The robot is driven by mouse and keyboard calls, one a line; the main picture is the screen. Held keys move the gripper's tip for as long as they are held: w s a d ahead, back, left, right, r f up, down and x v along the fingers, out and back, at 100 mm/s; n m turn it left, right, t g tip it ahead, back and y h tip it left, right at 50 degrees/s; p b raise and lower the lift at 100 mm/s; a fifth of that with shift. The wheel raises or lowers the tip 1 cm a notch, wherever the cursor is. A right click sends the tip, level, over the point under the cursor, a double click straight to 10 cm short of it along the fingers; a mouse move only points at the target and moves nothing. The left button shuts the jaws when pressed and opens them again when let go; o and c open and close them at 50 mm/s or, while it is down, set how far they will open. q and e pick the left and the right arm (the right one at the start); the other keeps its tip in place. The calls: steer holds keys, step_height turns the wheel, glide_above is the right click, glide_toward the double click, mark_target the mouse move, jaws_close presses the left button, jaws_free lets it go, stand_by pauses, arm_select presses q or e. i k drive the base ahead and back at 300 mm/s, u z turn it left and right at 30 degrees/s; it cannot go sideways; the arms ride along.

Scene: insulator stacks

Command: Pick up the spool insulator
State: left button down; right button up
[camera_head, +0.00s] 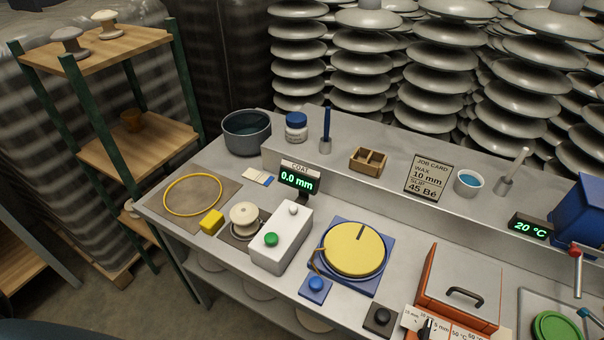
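A cream spool-shaped insulator (244,214) stands upright on a dark square pad (233,236) on the grey workbench, between a yellow block and a white box with a green button. Its lower part is partly hidden by its own wide top. Two more insulators, a grey one (69,37) and a whitish one (105,22), stand on the top board of the rack at the left. Neither of my grippers shows in the head view.
A yellow ring (193,195) lies on a mat left of the yellow block (211,221). The white button box (281,240) stands close to the insulator's right. A "0.0 mm" display (299,179), blue pot (246,134), yellow turntable (354,248) and orange box (459,285) also occupy the bench.

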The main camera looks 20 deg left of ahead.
mark_target(243, 215)
steer(key=u, duration=1.7)
